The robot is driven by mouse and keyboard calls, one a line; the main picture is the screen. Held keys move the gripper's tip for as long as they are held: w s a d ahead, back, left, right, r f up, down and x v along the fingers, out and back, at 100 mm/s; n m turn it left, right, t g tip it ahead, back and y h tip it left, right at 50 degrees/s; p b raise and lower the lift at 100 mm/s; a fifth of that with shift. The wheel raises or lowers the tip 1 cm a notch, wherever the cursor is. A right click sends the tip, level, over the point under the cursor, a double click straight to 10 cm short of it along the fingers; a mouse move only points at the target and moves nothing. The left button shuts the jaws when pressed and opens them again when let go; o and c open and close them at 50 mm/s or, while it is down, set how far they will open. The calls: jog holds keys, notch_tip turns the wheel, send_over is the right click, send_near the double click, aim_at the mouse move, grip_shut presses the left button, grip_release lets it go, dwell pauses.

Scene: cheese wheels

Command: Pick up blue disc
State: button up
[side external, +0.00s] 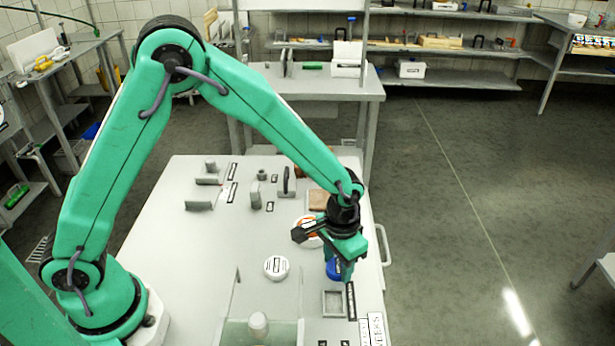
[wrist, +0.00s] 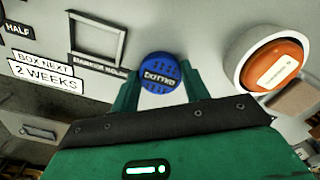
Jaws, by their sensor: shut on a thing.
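In the side external view, the disc (side external: 333,269) shows as a small blue patch at the tip of my gripper (side external: 341,265), low over the right part of the white table. I cannot tell whether the disc touches the table.
A square grey frame (wrist: 97,39) lies near the disc; it also shows in the side view (side external: 333,291). An orange disc in a white ring (wrist: 272,62) is nearby. A white disc (side external: 276,267) lies to the left. Grey upright blocks (side external: 256,195) stand further back.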

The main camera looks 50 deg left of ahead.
aim_at(338, 266)
jog(key=shift+r, duration=0.1)
jog(key=shift+r, duration=0.8)
notch_tip(338, 266, up, 2)
jog(key=shift+r, duration=0.2)
jog(key=s+d+r, duration=0.6)
jog(key=s, duration=0.3)
jog(key=shift+s+d+r, duration=0.3)
jog(key=shift+s+r, duration=0.05)
jog(key=shift+r, duration=0.05)
